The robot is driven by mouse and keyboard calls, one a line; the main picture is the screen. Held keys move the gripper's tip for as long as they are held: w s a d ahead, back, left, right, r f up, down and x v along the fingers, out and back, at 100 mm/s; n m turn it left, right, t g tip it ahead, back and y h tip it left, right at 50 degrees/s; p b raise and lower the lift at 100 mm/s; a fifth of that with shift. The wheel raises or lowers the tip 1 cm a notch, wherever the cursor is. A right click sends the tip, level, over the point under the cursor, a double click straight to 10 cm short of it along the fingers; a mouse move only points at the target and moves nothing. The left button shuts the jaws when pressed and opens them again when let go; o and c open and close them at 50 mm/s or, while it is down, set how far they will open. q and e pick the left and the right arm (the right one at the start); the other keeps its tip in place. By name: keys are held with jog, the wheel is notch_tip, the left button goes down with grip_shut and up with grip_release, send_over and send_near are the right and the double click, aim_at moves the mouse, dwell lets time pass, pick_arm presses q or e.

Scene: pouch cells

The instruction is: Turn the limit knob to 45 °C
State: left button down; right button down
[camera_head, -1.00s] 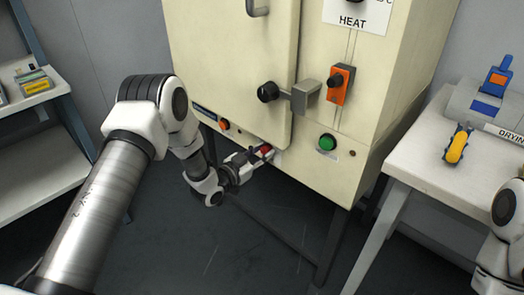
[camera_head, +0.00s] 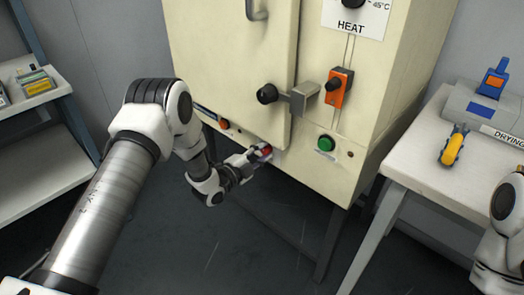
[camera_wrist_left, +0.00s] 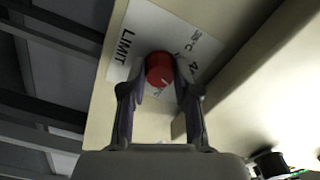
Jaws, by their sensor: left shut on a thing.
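The red limit knob (camera_wrist_left: 159,70) sits on a white plate (camera_wrist_left: 128,40) marked LIMIT in the left wrist view. A 35 °C mark shows at its upper right; another mark starting with 4 is partly covered by a finger. A pale pointer line shows on the knob's lower right. My left gripper (camera_wrist_left: 160,84) is shut on the knob, one finger on each side. My right gripper is out of view.
The cream cabinet (camera_head: 235,70) has a black heat knob at the top, a door latch (camera_head: 298,97), an orange switch (camera_head: 340,88) and a green button (camera_head: 326,143). A white table (camera_head: 420,165) stands right, a shelf (camera_head: 45,98) left.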

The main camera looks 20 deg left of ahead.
pick_arm(q)
jog(key=m, duration=0.3)
jog(key=shift+m+p, duration=0.35)
jog(key=shift+m, duration=0.05)
jog(key=shift+f+m+p, duration=0.1)
jog(key=shift+m+p, duration=0.25)
jog(key=shift+m, duration=1.65)
jog(key=c, duration=0.8)
grip_release()
jog(key=shift+c, duration=0.2)
jog(key=v, duration=1.2)
